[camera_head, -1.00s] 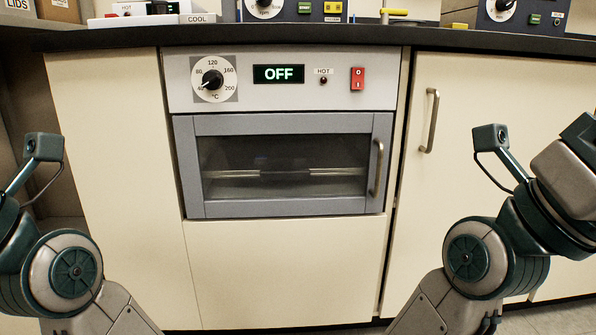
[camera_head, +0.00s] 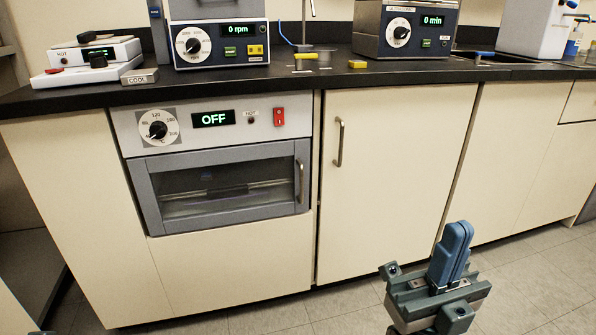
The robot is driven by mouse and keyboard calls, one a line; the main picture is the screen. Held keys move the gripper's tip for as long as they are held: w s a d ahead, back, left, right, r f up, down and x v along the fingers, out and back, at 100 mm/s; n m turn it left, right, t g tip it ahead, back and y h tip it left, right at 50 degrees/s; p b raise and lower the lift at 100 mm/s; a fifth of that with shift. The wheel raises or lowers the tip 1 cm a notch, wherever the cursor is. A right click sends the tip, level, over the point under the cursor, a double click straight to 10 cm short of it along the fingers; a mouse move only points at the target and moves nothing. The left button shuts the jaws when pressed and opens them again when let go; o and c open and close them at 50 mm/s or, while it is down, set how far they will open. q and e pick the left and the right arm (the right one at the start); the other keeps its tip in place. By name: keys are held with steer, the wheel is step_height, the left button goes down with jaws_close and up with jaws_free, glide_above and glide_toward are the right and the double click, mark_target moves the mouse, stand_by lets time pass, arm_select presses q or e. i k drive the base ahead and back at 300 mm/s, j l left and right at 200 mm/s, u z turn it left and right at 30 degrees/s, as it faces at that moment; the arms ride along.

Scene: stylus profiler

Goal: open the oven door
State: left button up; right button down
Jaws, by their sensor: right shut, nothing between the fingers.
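The oven (camera_head: 212,120) is built into the cabinet below the bench, left of centre. Its panel has a dial, a display reading OFF and a red switch. The grey oven door (camera_head: 155,205) is shut, with a dark window and a vertical handle (camera_head: 300,182) on its right side. My right gripper (camera_head: 459,232) is at the lower right, blue fingers pointing up, shut and empty. It is right of the oven handle and apart from it, in front of the cabinets.
A cabinet door (camera_head: 390,180) with its own handle (camera_head: 340,142) is right of the oven. The black bench top (camera_head: 300,82) carries a hot plate (camera_head: 90,60), an rpm device (camera_head: 220,45) and a timer device (camera_head: 403,30). The floor in front is clear.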

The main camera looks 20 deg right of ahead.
mark_target(140, 169)
steer(key=i+z, duration=0.2)
steer(key=z, duration=0.3)
steer(key=i+j+z, duration=0.1)
steer(key=i+z, duration=0.15)
steer(key=z, duration=0.9)
